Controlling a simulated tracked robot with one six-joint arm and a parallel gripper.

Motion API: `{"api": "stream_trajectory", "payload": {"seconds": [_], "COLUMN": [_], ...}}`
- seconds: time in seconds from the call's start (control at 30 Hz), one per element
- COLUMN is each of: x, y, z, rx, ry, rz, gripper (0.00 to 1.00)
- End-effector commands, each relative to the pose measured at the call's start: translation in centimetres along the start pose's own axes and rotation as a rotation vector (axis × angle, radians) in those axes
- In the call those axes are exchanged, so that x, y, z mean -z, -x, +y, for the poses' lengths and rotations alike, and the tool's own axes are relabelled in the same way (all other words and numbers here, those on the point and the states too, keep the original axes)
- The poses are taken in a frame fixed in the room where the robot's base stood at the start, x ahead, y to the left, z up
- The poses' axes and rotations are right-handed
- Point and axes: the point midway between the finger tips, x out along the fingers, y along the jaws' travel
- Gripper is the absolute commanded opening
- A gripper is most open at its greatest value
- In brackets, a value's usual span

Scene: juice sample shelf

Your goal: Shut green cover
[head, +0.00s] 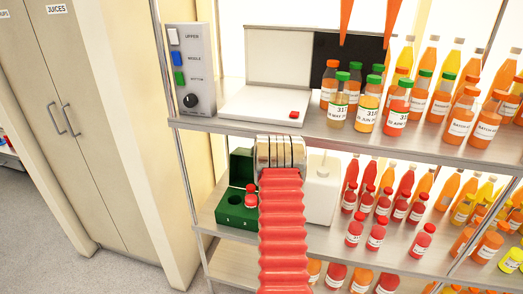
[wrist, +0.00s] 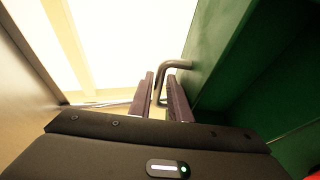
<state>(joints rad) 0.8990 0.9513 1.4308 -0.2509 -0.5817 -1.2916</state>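The green box (head: 237,219) stands on the middle shelf, left of my arm in the head view. Its green cover (head: 242,166) stands up, open, at the back of the box. In the wrist view the cover (wrist: 216,62) fills the right side, with a bent metal handle (wrist: 177,65) on it. My gripper (wrist: 161,80) has its two dark fingers on either side of the handle's bar. A narrow gap shows beside the bar, so the fingers look open. In the head view my gripper is hidden behind my own arm.
A small red bottle (head: 251,196) stands in the box beside an empty round hole. A white canister (head: 322,190) is right of my arm. Several red bottles (head: 376,232) stand farther right. The upper shelf (head: 215,123) is above, with a button panel (head: 187,70). A shelf post is at left.

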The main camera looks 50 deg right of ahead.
Motion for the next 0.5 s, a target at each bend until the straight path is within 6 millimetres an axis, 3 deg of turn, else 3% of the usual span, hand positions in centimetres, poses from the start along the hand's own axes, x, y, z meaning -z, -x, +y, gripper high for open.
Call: {"api": "stream_trajectory", "payload": {"seconds": [0.13,0.37,0.5], "x": [-0.02,-0.04,-0.05], "y": [0.02,0.03,0.04], "z": [0.0,-0.04,-0.09], "rx": [0.0,0.001,0.001], "ry": [0.0,0.0,0.0], "rz": [0.0,0.0,-0.001], "gripper": [0.17,0.01,0.0]}}
